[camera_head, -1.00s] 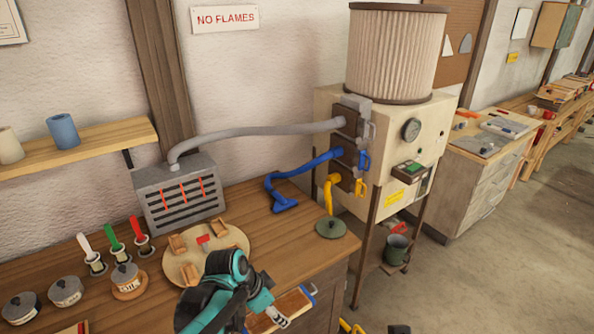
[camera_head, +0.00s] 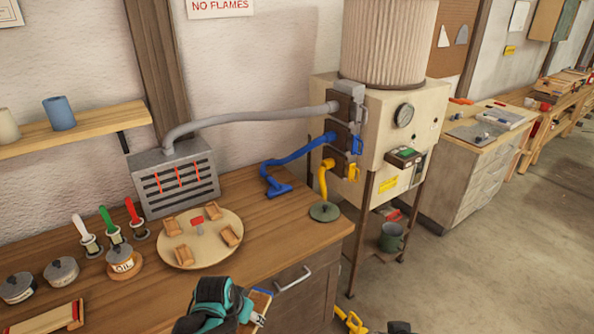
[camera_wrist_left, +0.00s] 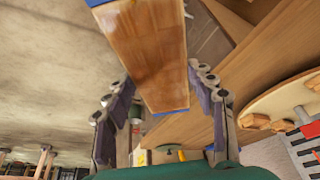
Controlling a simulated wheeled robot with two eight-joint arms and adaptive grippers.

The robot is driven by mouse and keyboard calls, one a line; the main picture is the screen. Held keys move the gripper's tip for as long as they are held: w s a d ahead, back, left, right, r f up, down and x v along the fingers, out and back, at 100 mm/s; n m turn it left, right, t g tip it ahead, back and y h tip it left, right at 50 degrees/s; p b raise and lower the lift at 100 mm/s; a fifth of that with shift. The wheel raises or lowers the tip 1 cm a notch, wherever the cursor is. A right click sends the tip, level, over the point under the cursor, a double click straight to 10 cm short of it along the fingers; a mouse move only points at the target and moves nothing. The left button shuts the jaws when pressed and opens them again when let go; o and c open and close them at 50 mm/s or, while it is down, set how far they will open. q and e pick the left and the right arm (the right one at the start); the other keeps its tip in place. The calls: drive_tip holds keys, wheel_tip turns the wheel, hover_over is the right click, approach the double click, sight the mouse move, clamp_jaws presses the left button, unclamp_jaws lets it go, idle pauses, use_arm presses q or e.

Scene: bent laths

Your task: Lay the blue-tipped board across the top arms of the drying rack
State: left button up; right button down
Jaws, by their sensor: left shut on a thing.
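The board (camera_wrist_left: 145,50) is pale brown wood with blue ends and runs between the fingers of my left gripper (camera_wrist_left: 163,80) in the left wrist view. That gripper is shut on it. In the head view my left gripper (camera_head: 258,318) is at the bottom edge, in front of the bench, and only a small piece of the board (camera_head: 262,299) with blue edging shows beside it. I cannot make out the drying rack with certainty in either view. My right gripper is not clearly in view.
The wooden bench (camera_head: 290,228) carries a round board (camera_head: 203,243) with small wooden blocks, jars and brushes. A drawer handle (camera_head: 293,279) sticks out of its front. A cream machine (camera_head: 385,130) on legs stands to the right. Yellow items (camera_head: 352,322) lie low at the bottom. Floor to the right is open.

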sight(233, 328)
use_arm(q)
drive_tip(key=a+f+n, duration=0.1)
drive_tip(key=a+f, duration=0.1)
drive_tip(key=a+f+n+y+b, duration=0.1)
drive_tip(key=a+f+n, duration=0.1)
drive_tip(key=shift+s+f, duration=0.2)
drive_tip(key=shift+f, duration=0.15)
drive_tip(key=shift+a+f+n+t, duration=0.1)
drive_tip(key=shift+a+n+t, duration=0.05)
drive_tip(key=shift+n+t, duration=0.2)
drive_tip(key=shift+s, duration=0.1)
idle(1.0)
